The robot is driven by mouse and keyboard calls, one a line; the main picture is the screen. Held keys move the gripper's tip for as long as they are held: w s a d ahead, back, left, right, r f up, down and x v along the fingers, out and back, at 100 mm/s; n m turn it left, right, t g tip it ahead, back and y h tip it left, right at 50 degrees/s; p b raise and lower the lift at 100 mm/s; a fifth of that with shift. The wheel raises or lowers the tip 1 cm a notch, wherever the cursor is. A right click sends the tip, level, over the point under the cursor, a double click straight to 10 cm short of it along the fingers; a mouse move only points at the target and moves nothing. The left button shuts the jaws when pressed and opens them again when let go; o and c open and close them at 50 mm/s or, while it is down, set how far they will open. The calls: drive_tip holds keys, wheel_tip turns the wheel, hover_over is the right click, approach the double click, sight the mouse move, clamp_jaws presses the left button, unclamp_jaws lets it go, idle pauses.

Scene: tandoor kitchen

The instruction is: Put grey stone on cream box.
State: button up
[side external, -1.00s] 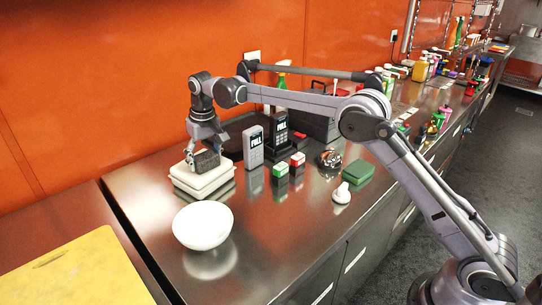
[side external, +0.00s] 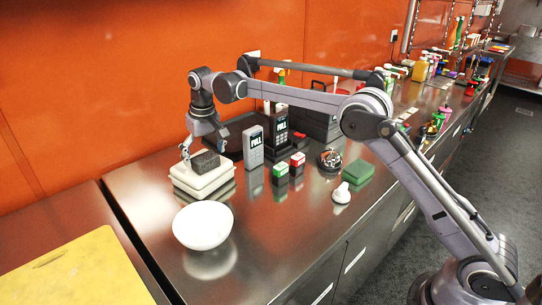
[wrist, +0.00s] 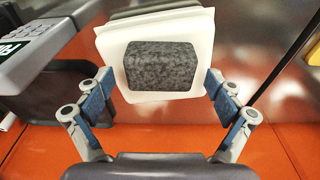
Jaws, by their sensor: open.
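The grey stone (side external: 206,162) is a dark speckled block lying on top of the cream box (side external: 195,186). In the wrist view the stone (wrist: 160,66) rests within the top face of the cream box (wrist: 205,45). My gripper (side external: 204,146) is just above the stone in the side view. In the wrist view my gripper (wrist: 160,95) is open, with one blue-padded finger on each side of the stone and a visible gap to it on both sides.
A white bowl (side external: 203,225) stands in front of the box. A grey phone-like device (side external: 254,148), small red and green boxes (side external: 281,171), a green block (side external: 357,172) and a small white object (side external: 341,193) stand to the right. A yellow board (side external: 75,272) lies front left.

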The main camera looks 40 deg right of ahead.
sight(208, 159)
drive_tip(key=s+d+r+t, duration=0.15)
drive_tip(key=s+r, duration=0.25)
drive_tip(key=r, duration=0.4)
drive_tip(key=s+d+r, duration=0.2)
drive_tip(key=s+r, duration=0.2)
drive_tip(key=r, duration=0.4)
drive_tip(key=s+d+f+t, duration=0.1)
drive_tip(key=s+f, duration=0.3)
drive_tip(key=s, duration=0.5)
drive_tip(key=s+d+f+t, duration=0.1)
drive_tip(key=s+d+f, duration=0.2)
drive_tip(key=s, duration=0.6)
drive_tip(key=s+d+f+t, duration=0.2)
drive_tip(key=s+f, duration=0.4)
drive_tip(key=s, duration=0.4)
drive_tip(key=shift+d+f, duration=0.25)
drive_tip(key=shift+d, duration=0.25)
